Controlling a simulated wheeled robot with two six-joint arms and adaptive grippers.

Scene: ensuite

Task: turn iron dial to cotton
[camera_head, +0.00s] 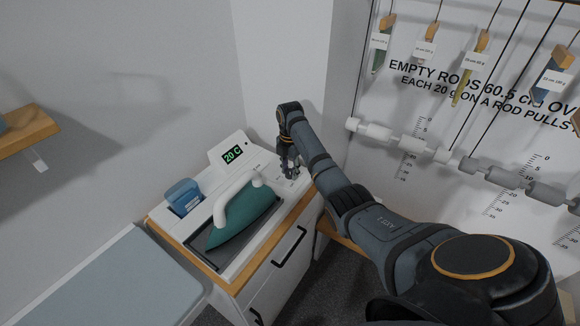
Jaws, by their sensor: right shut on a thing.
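A teal iron (240,222) with a white handle lies on a dark rest plate in a white ironing station (262,158) on top of a small cabinet. The station's display (233,154) reads 20 C. My right gripper (290,169) reaches down to the right end of the station, to the right of the display and the iron. It is shut on the dial there, which its fingers mostly hide. I cannot read the dial's setting. My left gripper is not in view.
A blue container (184,194) stands at the station's left end. A grey ironing board or bench top (125,275) fills the lower left. A wooden shelf (25,130) juts from the left wall. Hanging rods and weights (410,145) line the right wall.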

